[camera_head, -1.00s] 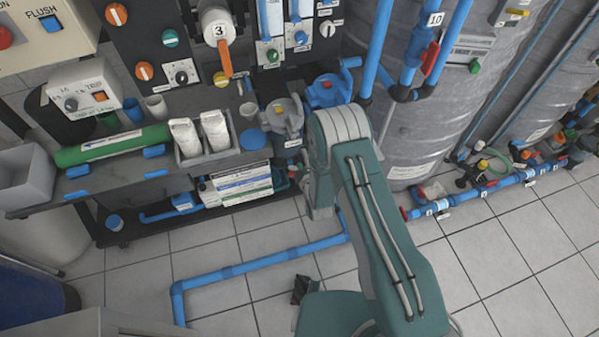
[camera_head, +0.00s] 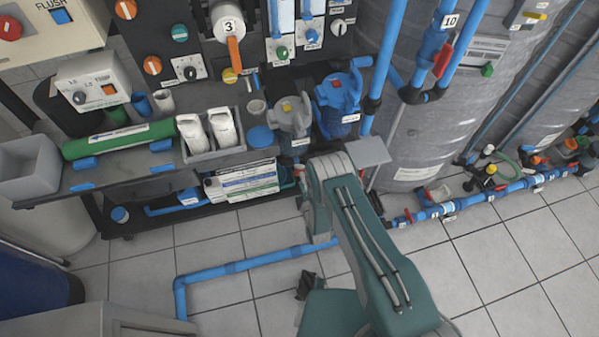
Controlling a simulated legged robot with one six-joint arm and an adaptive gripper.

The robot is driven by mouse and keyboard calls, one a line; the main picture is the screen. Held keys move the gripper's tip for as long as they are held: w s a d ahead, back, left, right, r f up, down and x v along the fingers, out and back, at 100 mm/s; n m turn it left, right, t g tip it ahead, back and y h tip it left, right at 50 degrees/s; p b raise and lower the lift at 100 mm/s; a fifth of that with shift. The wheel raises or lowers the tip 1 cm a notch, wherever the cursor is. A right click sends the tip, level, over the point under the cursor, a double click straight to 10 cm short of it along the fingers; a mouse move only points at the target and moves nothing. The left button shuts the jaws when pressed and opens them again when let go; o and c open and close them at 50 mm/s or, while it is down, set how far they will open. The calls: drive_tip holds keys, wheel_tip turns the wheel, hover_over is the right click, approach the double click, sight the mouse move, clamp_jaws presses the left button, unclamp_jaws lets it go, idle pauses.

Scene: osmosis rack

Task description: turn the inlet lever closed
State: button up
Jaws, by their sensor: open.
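No lever carries a label that I can read as inlet. An orange lever (camera_head: 235,54) hangs down from the white round fitting marked 3 (camera_head: 228,25) on the dark panel. A red lever (camera_head: 443,60) sits tilted on the blue pipe valve (camera_head: 434,45) marked 10, at upper right. Smaller red handles show on the low blue pipe (camera_head: 470,200) at right. My green and grey arm stands in the middle foreground, apart from both larger levers in the picture. My gripper cannot be made out; the arm hides what lies behind it.
Blue and grey filter housings (camera_head: 338,103) stand just beyond my arm. A shelf (camera_head: 115,170) at left holds a green cylinder (camera_head: 118,140), white bottles and a grey bin (camera_head: 28,168). Large grey tanks (camera_head: 440,120) stand at right. A blue floor pipe (camera_head: 240,266) crosses the tiles.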

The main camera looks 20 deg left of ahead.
drive_tip(key=shift+x, duration=1.8)
drive_tip(key=shift+c, duration=0.3)
clamp_jaws()
